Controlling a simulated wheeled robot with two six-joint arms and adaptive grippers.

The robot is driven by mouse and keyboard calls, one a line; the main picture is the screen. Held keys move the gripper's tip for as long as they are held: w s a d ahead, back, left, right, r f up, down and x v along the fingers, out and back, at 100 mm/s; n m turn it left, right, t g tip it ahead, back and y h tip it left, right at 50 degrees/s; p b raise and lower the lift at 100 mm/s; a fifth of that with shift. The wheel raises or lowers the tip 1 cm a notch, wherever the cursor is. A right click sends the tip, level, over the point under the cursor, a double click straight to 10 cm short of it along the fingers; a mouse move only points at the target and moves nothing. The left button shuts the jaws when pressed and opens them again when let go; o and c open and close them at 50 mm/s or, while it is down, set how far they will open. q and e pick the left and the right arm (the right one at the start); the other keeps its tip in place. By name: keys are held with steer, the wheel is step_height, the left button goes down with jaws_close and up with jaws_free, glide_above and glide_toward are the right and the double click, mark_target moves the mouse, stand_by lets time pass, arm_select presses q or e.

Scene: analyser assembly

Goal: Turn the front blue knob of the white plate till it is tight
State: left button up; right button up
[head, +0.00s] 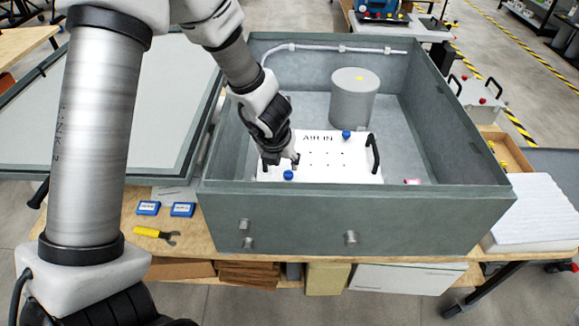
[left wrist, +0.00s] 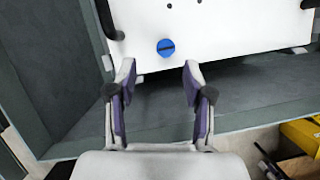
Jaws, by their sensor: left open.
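The white plate (head: 335,172), marked "AIR IN", lies inside the grey open box. Its front blue knob (head: 288,175) sits near the plate's front edge; the left wrist view shows it as a slotted blue disc (left wrist: 166,47). A second blue knob (head: 346,134) is at the plate's back edge. My left gripper (head: 281,163) is open, just behind and left of the front knob in the head view. In the left wrist view its two fingers (left wrist: 156,75) are spread and empty, with the knob beyond the tips, apart from them. My right gripper is out of view.
The grey box's front wall (head: 370,222) rises in front of the plate. A black handle (head: 373,154) stands on the plate's right side. A grey cylinder (head: 354,97) stands behind the plate. A yellow-handled tool (head: 152,233) and two blue boxes (head: 181,209) lie outside on the table.

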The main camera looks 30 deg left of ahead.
mark_target(287, 173)
arm_select(q)
steer(key=x, duration=0.2)
steer(key=b+x, duration=0.1)
steer(key=x, duration=0.1)
steer(key=d+x, duration=0.1)
steer(key=x, duration=0.1)
steer(key=shift+w+f+b, duration=0.2)
steer(key=shift+f+b, duration=0.05)
steer(key=shift+b, duration=0.05)
steer(key=shift+a+f, duration=0.1)
steer(key=shift+a, duration=0.25)
steer(key=shift+d, duration=0.1)
steer(key=shift+c, duration=0.3)
steer(key=shift+d, duration=0.2)
jaws_close()
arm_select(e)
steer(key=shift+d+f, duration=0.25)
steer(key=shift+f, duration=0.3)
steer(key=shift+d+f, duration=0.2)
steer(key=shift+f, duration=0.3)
